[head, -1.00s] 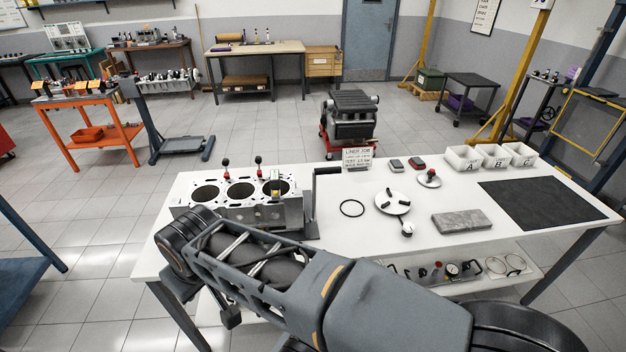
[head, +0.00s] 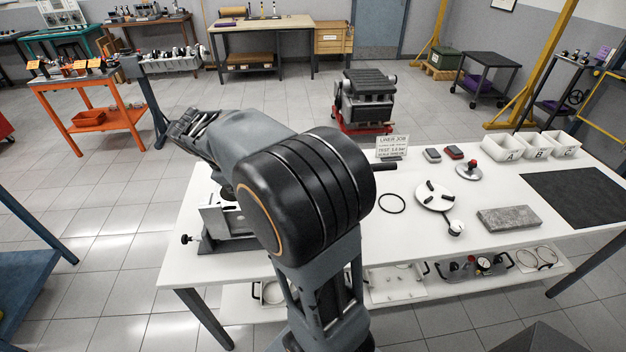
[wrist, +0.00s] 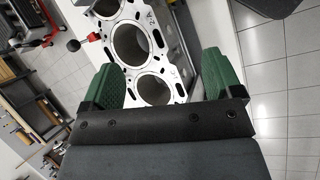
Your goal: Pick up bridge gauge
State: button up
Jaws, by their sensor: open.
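My gripper (wrist: 157,80) is open in the wrist view, its two green fingers apart with nothing held between them. The engine block (wrist: 150,55) with large round bores shows beyond and between the fingers. No bridge gauge can be made out for certain. A round dial (head: 483,262) sits among small tools on the bench's lower shelf in the head view; I cannot tell whether it is the gauge. My arm hides most of the block area in the head view, and my gripper does not show clearly there.
The white bench (head: 400,240) holds a black ring (head: 391,204), a white disc (head: 434,196), a grey slab (head: 508,218), white bins (head: 503,147) and a dark mat (head: 575,198). A sign (head: 392,146) stands behind.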

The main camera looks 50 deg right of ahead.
jog(key=w+d+f+n+g+h+b, duration=0.1)
jog(key=w+d+f+n+g+h, duration=0.4)
jog(key=w+d, duration=0.5)
jog(key=shift+m+g, duration=0.5)
jog(key=shift+g, duration=0.3)
jog(key=shift+s+a+r+p+x, duration=0.15)
jog(key=shift+p+x, duration=0.2)
jog(key=shift+x, duration=2.4)
jog(key=shift+s+p+x, duration=0.15)
jog(key=shift+p+x, duration=0.2)
jog(key=shift+x, duration=2.4)
jog(key=shift+s+a+r+p+x, duration=0.15)
jog(key=shift+p+x, duration=0.2)
jog(key=shift+x, duration=2.35)
jog(key=shift+d, duration=0.1)
jog(key=c, duration=0.9)
jog(key=shift+c, duration=0.7)
jog(key=shift+r, duration=0.1)
